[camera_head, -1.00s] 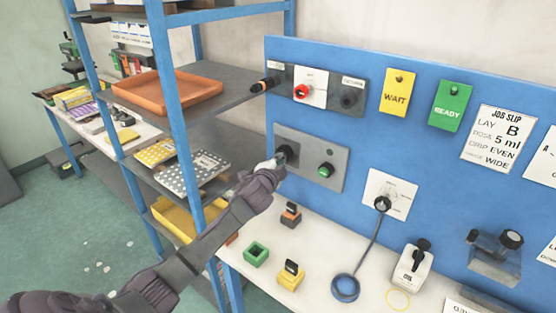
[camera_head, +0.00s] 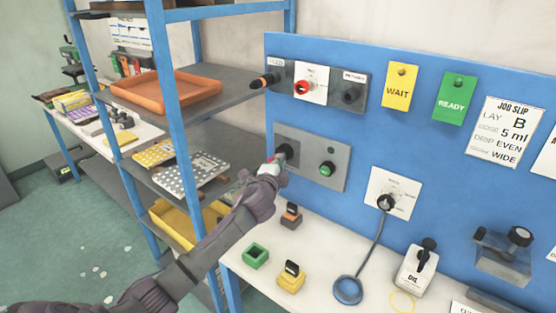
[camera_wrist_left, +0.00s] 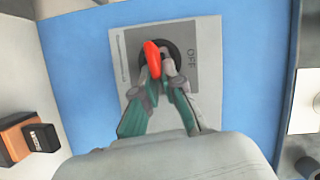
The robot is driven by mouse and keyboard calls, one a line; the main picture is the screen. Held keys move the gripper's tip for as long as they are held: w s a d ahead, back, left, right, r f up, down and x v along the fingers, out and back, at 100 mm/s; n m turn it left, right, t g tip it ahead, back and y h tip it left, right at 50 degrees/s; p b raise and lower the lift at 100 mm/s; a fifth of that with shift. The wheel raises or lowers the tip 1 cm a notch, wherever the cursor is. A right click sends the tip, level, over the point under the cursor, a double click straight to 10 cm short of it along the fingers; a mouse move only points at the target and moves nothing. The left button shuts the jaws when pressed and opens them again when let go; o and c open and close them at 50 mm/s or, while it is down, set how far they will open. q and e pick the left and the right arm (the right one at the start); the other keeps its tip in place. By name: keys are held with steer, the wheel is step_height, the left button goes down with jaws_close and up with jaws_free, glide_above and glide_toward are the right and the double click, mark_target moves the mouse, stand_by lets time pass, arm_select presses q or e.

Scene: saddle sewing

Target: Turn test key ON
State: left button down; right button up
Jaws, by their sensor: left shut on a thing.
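The red test key (camera_wrist_left: 152,60) sits at a black round lock (camera_wrist_left: 176,52) on a grey plate (camera_wrist_left: 128,72), seen in the left wrist view. The word OFF is printed beside the lock. My left gripper (camera_wrist_left: 160,72) is shut on the key, with its fingertips over the lock face. In the head view my left gripper (camera_head: 274,164) reaches the left end of the grey control plate (camera_head: 312,172), and the lock is partly hidden behind it. A green button (camera_head: 327,169) is on the plate's right side. My right gripper is not in view.
Above the plate is a red knob (camera_head: 302,88) on a white panel. WAIT (camera_head: 398,88) and READY (camera_head: 455,98) cards hang to its right. Colored blocks (camera_head: 290,277) and a blue cable coil (camera_head: 348,289) lie on the white bench below. A blue-framed shelf (camera_head: 170,110) stands left of my arm.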

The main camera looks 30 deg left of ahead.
arm_select(q)
steer(key=m+b, duration=0.1)
steer(key=m+t+b, duration=0.1)
steer(key=b, duration=0.1)
steer(key=shift+f, duration=0.25)
steer(key=c, duration=1.3)
jaws_free()
steer(key=shift+s+a+p, duration=0.2)
steer(key=shift+s+p, duration=0.7)
steer(key=shift+s, duration=1.65)
